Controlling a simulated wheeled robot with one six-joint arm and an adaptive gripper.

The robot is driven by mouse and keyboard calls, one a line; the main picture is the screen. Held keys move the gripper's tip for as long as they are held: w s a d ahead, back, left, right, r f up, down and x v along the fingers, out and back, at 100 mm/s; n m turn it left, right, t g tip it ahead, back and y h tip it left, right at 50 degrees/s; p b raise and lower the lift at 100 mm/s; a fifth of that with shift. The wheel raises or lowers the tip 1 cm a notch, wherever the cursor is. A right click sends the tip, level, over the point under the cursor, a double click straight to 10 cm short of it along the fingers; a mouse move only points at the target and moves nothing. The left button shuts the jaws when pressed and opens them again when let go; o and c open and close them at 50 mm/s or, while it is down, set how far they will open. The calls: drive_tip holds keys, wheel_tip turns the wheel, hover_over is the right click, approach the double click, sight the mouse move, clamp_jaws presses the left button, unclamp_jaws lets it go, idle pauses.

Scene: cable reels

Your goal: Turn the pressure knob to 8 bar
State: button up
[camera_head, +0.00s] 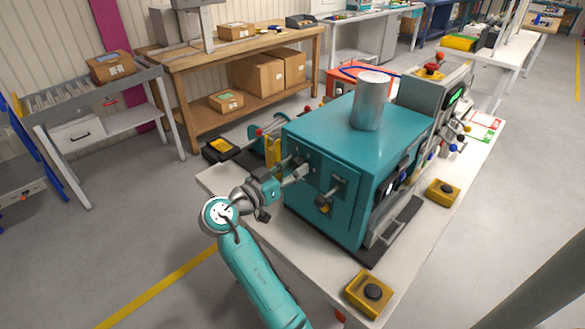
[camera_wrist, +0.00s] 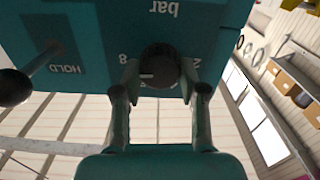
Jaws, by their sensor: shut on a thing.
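The pressure knob (camera_wrist: 160,62) is round and dark, on the teal front of the machine (camera_head: 355,145). In the wrist view, which is upside down, my gripper (camera_wrist: 160,82) is shut on the knob, one finger on each side. A pale mark shows on the knob's lower left. An "8" (camera_wrist: 123,58) is printed to its left, a partly hidden "2" (camera_wrist: 197,59) to its right, and "bar" (camera_wrist: 163,8) above. The fingers hide other scale marks. In the head view my gripper (camera_head: 300,173) reaches the machine's front.
A lever with a dark ball end (camera_wrist: 14,87) stands out beside a "HOLD" label (camera_wrist: 65,69); it also shows in the head view (camera_head: 323,202). Yellow button boxes (camera_head: 368,293) (camera_head: 443,191) sit on the white table (camera_head: 270,234). A metal cylinder (camera_head: 370,101) stands on the machine.

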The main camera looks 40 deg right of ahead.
drive_tip(key=shift+f+m, duration=0.1)
drive_tip(key=shift+m, duration=0.4)
drive_tip(key=o, duration=1.1)
drive_tip(key=shift+o, duration=0.2)
drive_tip(key=shift+a, duration=0.1)
drive_tip(key=a, duration=1.2)
drive_tip(key=shift+s, duration=0.2)
